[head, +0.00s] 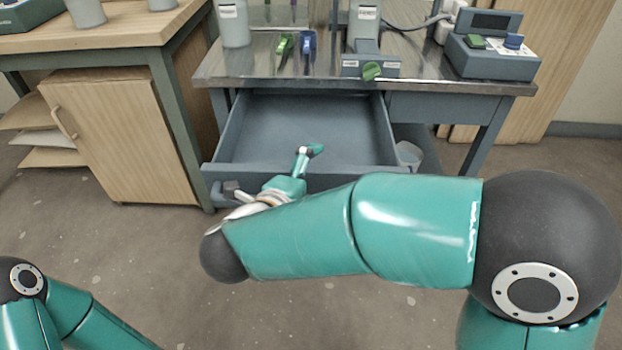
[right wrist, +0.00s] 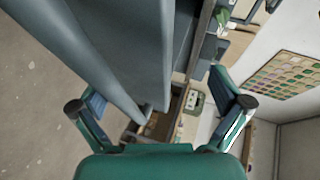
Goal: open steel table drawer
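The steel table (head: 435,88) stands ahead, and its grey drawer (head: 300,128) is pulled well out, with an empty floor inside. My right gripper (head: 280,182) is at the drawer's front edge, with one finger reaching over into the drawer space. In the right wrist view its two fingers (right wrist: 160,104) are spread wide apart, with the grey drawer panel (right wrist: 140,45) beyond and between them. I see nothing gripped. My left gripper is outside the view; only part of the left arm shows at lower left.
A wooden cabinet (head: 115,130) stands left. A pale bucket (head: 409,155) stands right of the drawer. The front floor is clear.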

